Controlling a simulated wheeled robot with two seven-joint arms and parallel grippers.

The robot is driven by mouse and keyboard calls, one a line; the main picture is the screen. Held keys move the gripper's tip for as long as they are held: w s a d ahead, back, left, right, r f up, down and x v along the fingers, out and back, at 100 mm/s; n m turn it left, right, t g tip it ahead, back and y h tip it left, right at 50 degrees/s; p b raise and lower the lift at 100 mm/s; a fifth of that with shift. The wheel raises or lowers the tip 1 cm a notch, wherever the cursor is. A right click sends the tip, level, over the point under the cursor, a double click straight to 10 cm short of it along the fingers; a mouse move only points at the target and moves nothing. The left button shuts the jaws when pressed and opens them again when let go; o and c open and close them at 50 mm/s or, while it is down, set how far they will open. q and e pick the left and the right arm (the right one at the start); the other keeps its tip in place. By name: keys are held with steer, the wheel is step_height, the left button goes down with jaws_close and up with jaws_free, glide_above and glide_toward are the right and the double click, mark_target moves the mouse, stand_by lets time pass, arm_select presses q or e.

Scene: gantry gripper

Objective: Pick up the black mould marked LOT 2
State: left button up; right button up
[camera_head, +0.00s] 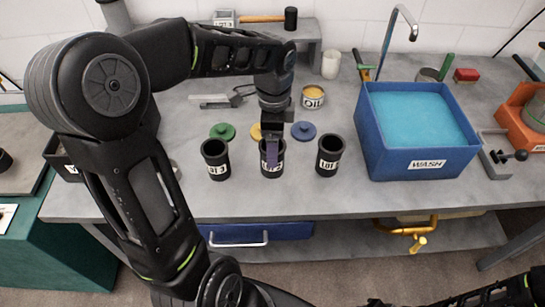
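Three black cylindrical moulds with white labels stand upright in a row on the grey bench. The middle mould (265,172) has a label that seems to read LOT 2, partly covered by my gripper. The left mould (216,168) seems to read LOT 3. The right mould (329,166) shows LOT, its number unclear. My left gripper (271,160) points down over the middle mould, its fingers overlapping the rim and label. I cannot tell whether the fingers touch or grip its wall. My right gripper is not in view; part of my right arm (505,290) shows at the lower right.
Behind the moulds lie a green lid (222,131), a yellow lid (257,132) and a blue lid (303,131). An OIL tin (314,97) stands behind them. A blue WASH tub (400,160) stands to the right. Bench is clear between the right mould and the tub.

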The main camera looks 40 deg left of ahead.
arm_select(q)
step_height(320, 180, down, 4)
steer(key=shift+a+r+p, duration=0.1)
steer(key=shift+r+p, duration=0.05)
steer(key=shift+p, duration=0.15)
steer(key=shift+c, duration=0.2)
steer(key=c, duration=1.4)
steer(key=shift+c, duration=0.2)
step_height(320, 180, up, 10)
steer(key=b, duration=0.1)
stand_by(0.5)
